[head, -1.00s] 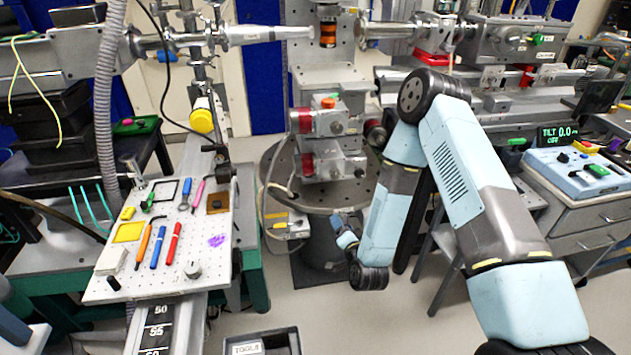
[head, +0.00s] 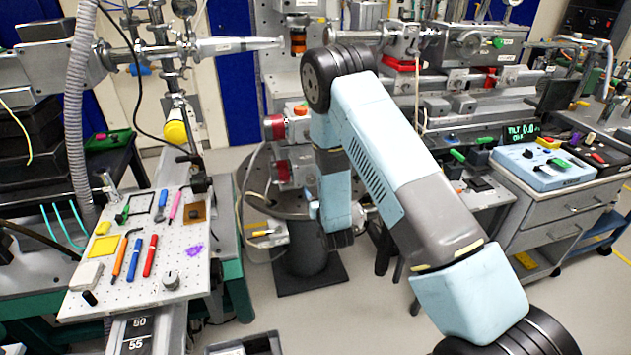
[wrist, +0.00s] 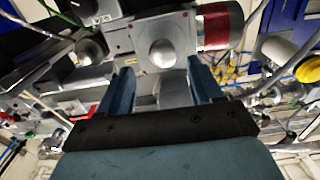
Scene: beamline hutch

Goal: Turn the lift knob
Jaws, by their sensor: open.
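The stage stack stands at the middle of the head view, with a red-banded upper motor block (head: 275,127) and a similar lower block (head: 284,173). My arm hides its right side. In the wrist view, a grey block with a red-banded end (wrist: 215,27) carries a round silver knob (wrist: 163,53). Another rounded silver part (wrist: 175,90) shows lower, between my fingers. No label tells which is the lift knob. My gripper (wrist: 160,72) is open, its two blue fingers pointing at the block, with the upper knob just beyond their tips. Contact cannot be told.
A pegboard plate (head: 185,240) with pens and a small knob (head: 170,279) is at the left. A blue control box (head: 545,168) and a TILT display (head: 521,132) stand at the right. A tool tray (head: 240,346) is at the front. Floor is free at the lower middle.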

